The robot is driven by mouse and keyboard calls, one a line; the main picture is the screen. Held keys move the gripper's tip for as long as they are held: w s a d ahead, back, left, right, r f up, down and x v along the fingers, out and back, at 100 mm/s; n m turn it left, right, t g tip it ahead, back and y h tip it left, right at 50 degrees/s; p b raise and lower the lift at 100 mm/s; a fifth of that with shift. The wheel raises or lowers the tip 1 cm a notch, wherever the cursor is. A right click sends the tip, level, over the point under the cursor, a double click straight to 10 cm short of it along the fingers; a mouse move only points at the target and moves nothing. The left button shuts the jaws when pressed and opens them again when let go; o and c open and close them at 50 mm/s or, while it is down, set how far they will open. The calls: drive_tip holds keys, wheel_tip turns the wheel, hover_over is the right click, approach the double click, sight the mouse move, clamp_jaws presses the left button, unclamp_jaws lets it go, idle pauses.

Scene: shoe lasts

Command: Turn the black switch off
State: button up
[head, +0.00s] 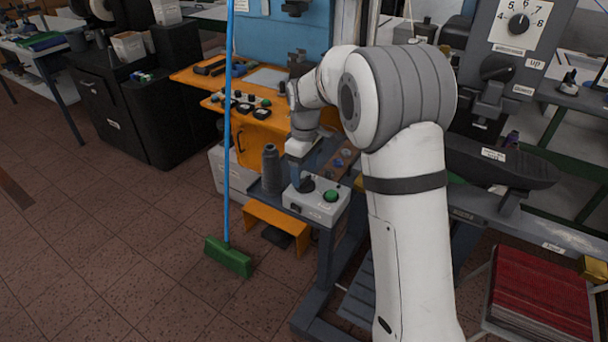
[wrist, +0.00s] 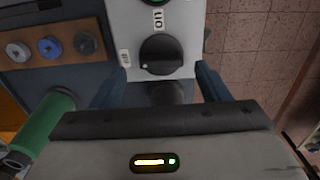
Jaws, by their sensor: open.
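The black switch (wrist: 162,55) is a round knob with a raised bar on a light grey control box (wrist: 185,12). In the wrist view an "on" label lies above the knob and a label that looks like "off" to its left. A small pale mark shows at the bar's left end, towards that left label. My gripper (wrist: 160,84) is open, its blue fingers apart on either side below the knob. In the head view my gripper (head: 298,176) is over the box (head: 322,210), close to the black switch (head: 307,185). I cannot tell whether it touches.
A green button (head: 331,196) is on the same box. A dark grey bottle-shaped thing (head: 271,170) stands left of it. A blue-handled broom (head: 228,255) stands farther left. In the wrist view, a green cylinder (wrist: 42,128) is at lower left and knobs (wrist: 52,47) at upper left.

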sight(305, 178)
wheel_tip(305, 178, up, 5)
drive_tip(key=shift+r, duration=0.1)
idle(0.3)
drive_tip(key=shift+s+d+r, duration=0.1)
drive_tip(key=s+d+m+t, duration=0.1)
drive_tip(key=s+d+m, duration=0.2)
drive_tip(key=s, duration=0.7)
drive_tip(key=s+d+r+m, duration=0.1)
drive_tip(key=s+d+m, duration=0.3)
drive_tip(key=s, duration=0.6)
drive_tip(key=s+d+m+t, duration=0.1)
drive_tip(key=s+d+m, duration=0.3)
drive_tip(key=s, duration=0.6)
drive_tip(key=shift+d+r+t, duration=0.3)
drive_tip(key=shift+d+r, duration=0.05)
drive_tip(key=shift+r, duration=0.05)
